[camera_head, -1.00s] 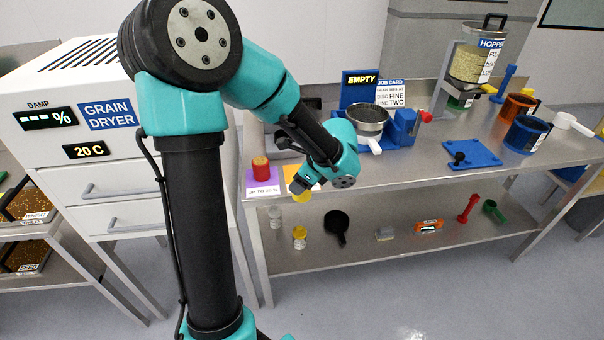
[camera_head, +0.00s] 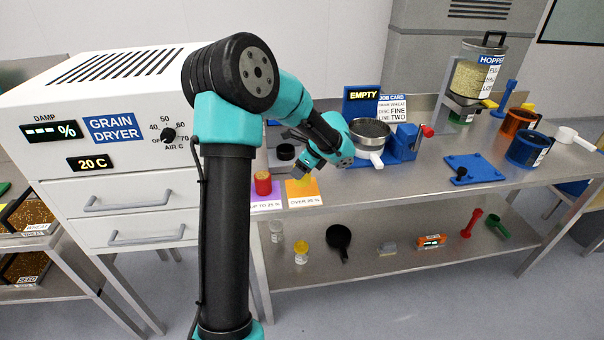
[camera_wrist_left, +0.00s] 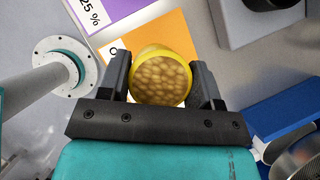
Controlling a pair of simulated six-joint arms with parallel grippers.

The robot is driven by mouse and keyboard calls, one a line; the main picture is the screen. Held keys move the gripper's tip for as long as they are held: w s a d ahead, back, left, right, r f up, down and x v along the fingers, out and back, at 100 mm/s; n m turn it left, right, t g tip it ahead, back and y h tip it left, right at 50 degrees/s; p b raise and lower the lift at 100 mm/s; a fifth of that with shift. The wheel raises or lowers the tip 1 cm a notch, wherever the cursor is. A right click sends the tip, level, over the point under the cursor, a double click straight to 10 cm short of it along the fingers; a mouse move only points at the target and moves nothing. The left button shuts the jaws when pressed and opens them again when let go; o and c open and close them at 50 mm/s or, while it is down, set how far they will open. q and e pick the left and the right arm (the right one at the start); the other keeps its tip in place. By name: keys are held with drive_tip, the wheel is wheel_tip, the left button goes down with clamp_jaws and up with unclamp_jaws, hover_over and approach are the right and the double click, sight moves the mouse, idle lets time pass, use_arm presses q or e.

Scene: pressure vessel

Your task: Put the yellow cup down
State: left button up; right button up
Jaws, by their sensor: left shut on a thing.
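My left gripper (camera_head: 299,170) is shut on the yellow cup. In the left wrist view, the cup (camera_wrist_left: 161,77) sits between the two fingers (camera_wrist_left: 163,88), with its round mouth toward the camera and tan grains inside. The cup is over the orange card (camera_head: 303,190), labelled OVER 25 %, near the table's front left corner. The orange card also shows behind the cup in the left wrist view (camera_wrist_left: 204,67). The gripper hides most of the cup in the head view, and I cannot tell whether its base touches the card.
A purple card (camera_head: 265,202) with a red cup (camera_head: 263,183) lies just left. A blue stand with a sieve pan (camera_head: 369,130) is to the right. The grain dryer (camera_head: 110,130) stands left of the table. The lower shelf (camera_head: 390,255) holds several small items.

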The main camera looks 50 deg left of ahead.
use_arm(q)
drive_tip(key=shift+w+a, duration=0.6)
drive_tip(key=shift+a, duration=0.15)
drive_tip(key=shift+f, duration=0.15)
drive_tip(key=shift+f, duration=1.7)
drive_tip(key=o, duration=1.1)
drive_tip(key=shift+f, duration=0.1)
drive_tip(key=shift+c, duration=0.2)
